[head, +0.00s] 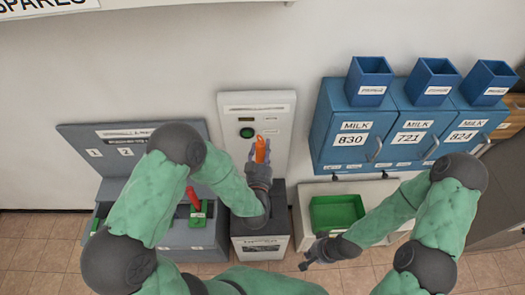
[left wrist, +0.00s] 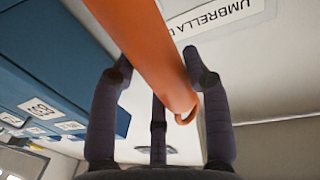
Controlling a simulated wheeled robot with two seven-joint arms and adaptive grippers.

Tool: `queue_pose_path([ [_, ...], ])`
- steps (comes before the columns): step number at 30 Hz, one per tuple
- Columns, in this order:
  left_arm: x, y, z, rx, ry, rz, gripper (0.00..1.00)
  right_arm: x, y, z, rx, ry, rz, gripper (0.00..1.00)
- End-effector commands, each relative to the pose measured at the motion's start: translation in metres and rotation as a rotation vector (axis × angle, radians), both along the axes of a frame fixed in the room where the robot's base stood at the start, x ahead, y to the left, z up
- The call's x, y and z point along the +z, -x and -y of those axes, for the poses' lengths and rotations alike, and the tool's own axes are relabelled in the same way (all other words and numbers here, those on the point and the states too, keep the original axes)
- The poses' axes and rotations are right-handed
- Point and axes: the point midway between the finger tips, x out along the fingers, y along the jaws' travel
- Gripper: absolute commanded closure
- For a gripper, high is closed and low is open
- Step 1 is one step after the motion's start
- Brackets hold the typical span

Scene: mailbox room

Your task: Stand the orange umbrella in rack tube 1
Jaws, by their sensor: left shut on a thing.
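The orange umbrella (head: 261,150) is in my left gripper (head: 259,167), in front of the white panel with a round green button. In the left wrist view the umbrella (left wrist: 155,60) runs between the dark fingers (left wrist: 160,95), with a small loop at its lower end. The grey rack (head: 185,238) at the left has a back panel labelled 1 and 2. My left arm covers much of the rack; I cannot make out tube 1. My right gripper (head: 309,261) is low, in front of the white stand with a green tray; its finger opening is unclear.
The white panel (head: 240,108) rises above a dark box (head: 262,246). A red handle on a green block (head: 197,216) is at the rack. Tiled floor (head: 30,240) is free at far left.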

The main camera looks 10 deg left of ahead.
Motion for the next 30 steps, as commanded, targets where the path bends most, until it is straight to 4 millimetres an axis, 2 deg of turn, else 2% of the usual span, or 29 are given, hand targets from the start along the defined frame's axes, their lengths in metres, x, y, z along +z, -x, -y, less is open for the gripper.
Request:
queue_pose_path([
  [1, 0.010, -0.001, 0.000, 0.000, 0.000, 0.004, 1.00, 0.007, 0.000, 0.000, 0.000, 0.000, 0.000, 1.00],
  [21, 0.077, 0.000, 0.002, 0.001, 0.000, 0.004, 1.00, 0.053, 0.000, 0.000, 0.000, 0.000, 0.000, 1.00],
  [30, 0.080, 0.000, 0.002, 0.001, 0.001, 0.002, 1.00, 0.056, 0.000, 0.000, 0.000, 0.000, 0.000, 1.00],
])
